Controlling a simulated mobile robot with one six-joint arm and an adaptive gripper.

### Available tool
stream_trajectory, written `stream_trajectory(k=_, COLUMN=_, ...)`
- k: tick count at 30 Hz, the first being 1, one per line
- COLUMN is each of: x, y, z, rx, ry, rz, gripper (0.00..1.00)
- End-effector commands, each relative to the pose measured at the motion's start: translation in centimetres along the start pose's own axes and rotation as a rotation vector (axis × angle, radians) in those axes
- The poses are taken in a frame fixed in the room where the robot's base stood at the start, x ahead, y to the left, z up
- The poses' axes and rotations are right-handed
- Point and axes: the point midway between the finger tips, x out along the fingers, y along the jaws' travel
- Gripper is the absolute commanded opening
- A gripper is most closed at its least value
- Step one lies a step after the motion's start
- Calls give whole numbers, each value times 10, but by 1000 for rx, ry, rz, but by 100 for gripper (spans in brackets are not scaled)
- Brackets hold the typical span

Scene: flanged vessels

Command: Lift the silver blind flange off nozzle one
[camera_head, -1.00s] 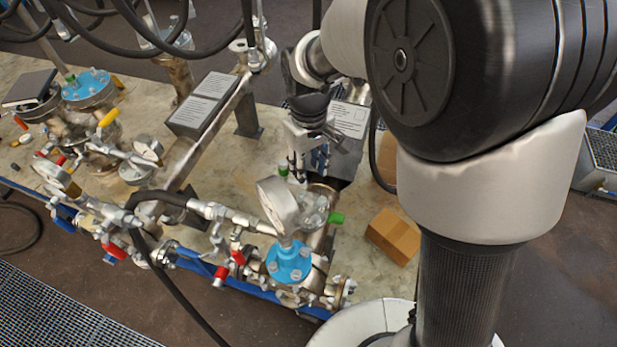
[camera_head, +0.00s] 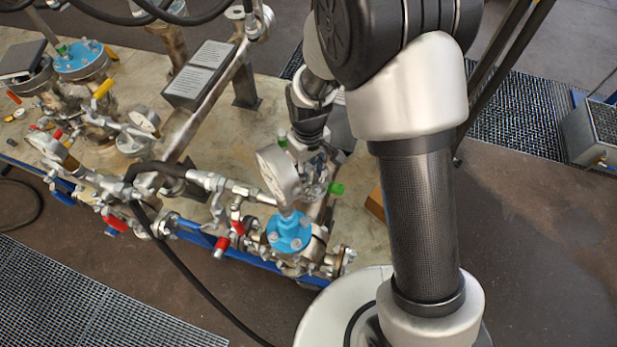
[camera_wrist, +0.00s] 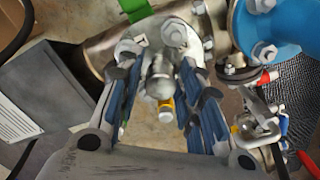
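The silver blind flange (camera_wrist: 152,38) lies beyond my fingertips in the wrist view, with bolt heads around it and a rounded silver knob (camera_wrist: 159,82) rising from its middle. My gripper (camera_wrist: 158,88) is open, with a blue-padded finger on each side of the knob and gaps visible beside it. In the head view my gripper (camera_head: 312,172) points down over the silver flange (camera_head: 314,191), behind the pressure gauge. The fingers hide part of the flange, and contact with it cannot be made out.
A green part (camera_head: 336,188) sits just right. A dark box with a label (camera_head: 200,72) stands further back. Hoses cross at left.

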Motion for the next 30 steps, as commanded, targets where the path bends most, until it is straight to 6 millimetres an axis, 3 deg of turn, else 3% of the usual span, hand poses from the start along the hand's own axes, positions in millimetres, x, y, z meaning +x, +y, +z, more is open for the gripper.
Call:
stream_trajectory(k=6, x=1, y=0, z=0, rx=0, ry=0, rz=0, gripper=34)
stream_trajectory(k=21, x=0, y=0, z=0, rx=0, ry=0, rz=0, gripper=0)
stream_trajectory(k=30, x=-1, y=0, z=-1, rx=0, ry=4, rz=1, gripper=0)
